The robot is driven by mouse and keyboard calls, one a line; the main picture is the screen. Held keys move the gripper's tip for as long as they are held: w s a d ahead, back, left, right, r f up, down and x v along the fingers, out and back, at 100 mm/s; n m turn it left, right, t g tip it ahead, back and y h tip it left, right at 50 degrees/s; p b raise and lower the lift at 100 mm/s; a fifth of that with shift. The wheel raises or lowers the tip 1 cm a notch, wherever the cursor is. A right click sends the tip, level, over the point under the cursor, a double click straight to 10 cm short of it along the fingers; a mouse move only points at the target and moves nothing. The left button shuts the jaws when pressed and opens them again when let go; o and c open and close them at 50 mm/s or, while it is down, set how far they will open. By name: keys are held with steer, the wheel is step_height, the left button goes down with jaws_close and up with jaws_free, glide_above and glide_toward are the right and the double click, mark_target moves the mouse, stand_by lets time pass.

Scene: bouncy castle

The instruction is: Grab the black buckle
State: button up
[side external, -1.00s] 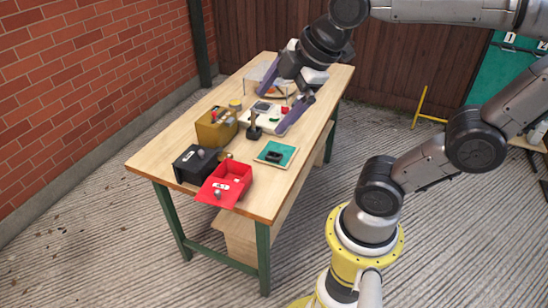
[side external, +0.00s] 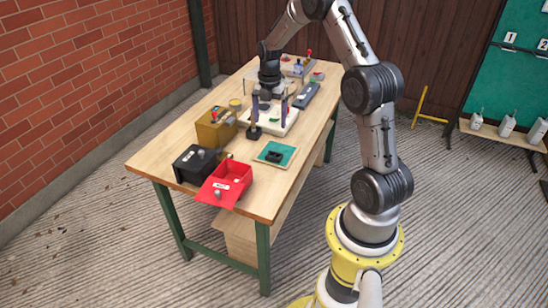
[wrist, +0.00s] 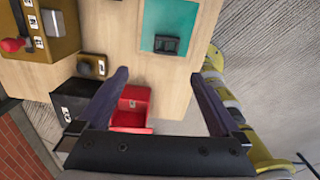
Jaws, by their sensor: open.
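The black buckle (side external: 274,156) lies on a teal mat with a pale border (side external: 262,152) near the right edge of the table. In the wrist view the buckle (wrist: 166,45) shows on the mat (wrist: 186,15), beyond my fingertips and roughly between them. My gripper (side external: 269,120) points down over the white tray, behind the mat. It also shows in the wrist view (wrist: 160,75), with its two purple fingers wide apart and nothing between them. The buckle is clear of the fingers.
A red open bin (side external: 232,176) and a black box (side external: 193,163) stand at the table's near end. A yellow-brown box (side external: 215,128) stands left of my gripper. A white tray (side external: 280,124) and a dark grey case (side external: 307,94) lie behind the mat. Bare wood surrounds the mat.

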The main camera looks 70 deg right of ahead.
mark_target(275, 154)
steer(key=f, duration=0.9)
steer(key=s+f, duration=0.1)
steer(key=f, duration=0.4)
steer(key=shift+s+d+f, duration=0.1)
steer(key=shift+d+f, duration=0.1)
steer(key=shift+d, duration=0.15)
steer(key=c, duration=1.4)
steer(key=shift+r, duration=0.1)
